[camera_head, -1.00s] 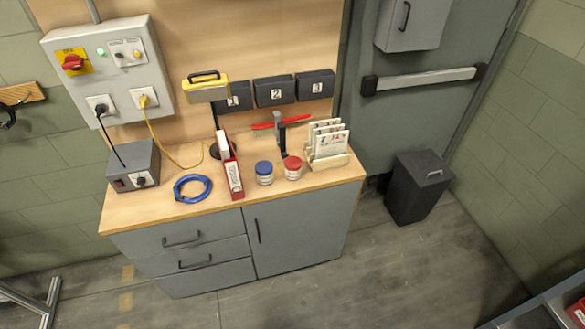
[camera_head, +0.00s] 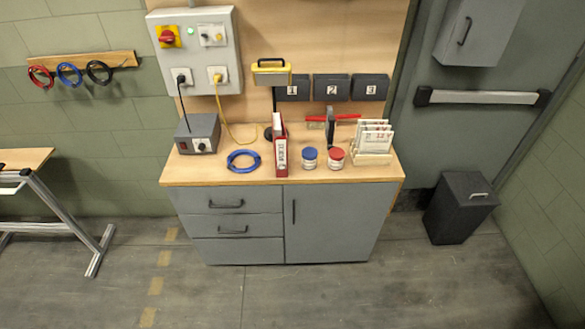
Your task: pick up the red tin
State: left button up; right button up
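The red tin (camera_head: 335,157) is a small round pot with a red lid and a pale body. It stands upright on the wooden top of the grey cabinet (camera_head: 190,171). A similar tin with a blue lid (camera_head: 309,158) stands just to its left, with a small gap between them. Neither of my grippers is in view.
A red binder (camera_head: 281,150), a coiled blue cable (camera_head: 243,161), a grey power box (camera_head: 198,136) and a card rack (camera_head: 372,143) share the cabinet top. A dark bin (camera_head: 459,208) stands right of the cabinet. The floor in front (camera_head: 280,295) is clear.

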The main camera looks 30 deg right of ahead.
aim_at(336, 155)
jog(key=u, duration=0.6)
jog(key=i, duration=1.05)
jog(key=z, duration=0.55)
